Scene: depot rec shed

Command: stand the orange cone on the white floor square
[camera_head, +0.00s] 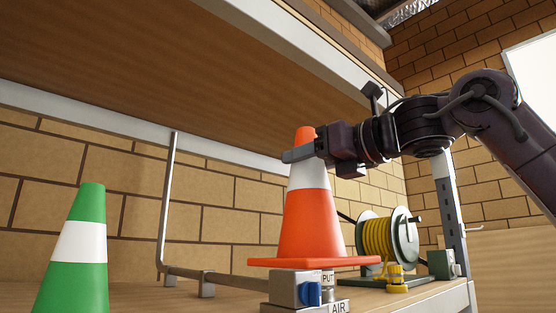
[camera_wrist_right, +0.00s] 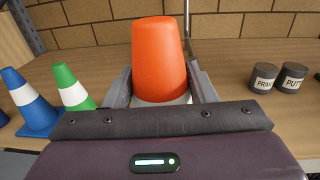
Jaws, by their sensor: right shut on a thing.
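The orange cone (camera_head: 309,220) with a white band stands upright in the head view, on or just above the wooden shelf. My right gripper (camera_head: 306,150) comes in from the right and is shut on the cone near its top. In the right wrist view the cone (camera_wrist_right: 159,60) rises between the two fingers of my right gripper (camera_wrist_right: 162,95). The cone's base is hidden in the wrist view. Whether its base touches the shelf or the items below it, I cannot tell. The white floor square is in neither view. My left gripper is not in view.
A green cone (camera_head: 78,250) stands at left; a blue cone (camera_wrist_right: 30,98) shows beside it in the wrist view. A yellow hose reel (camera_head: 380,238), a blue-grey fitting (camera_head: 296,288) and dark tins (camera_wrist_right: 264,77) are on the shelf. An upper shelf (camera_head: 190,80) hangs overhead.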

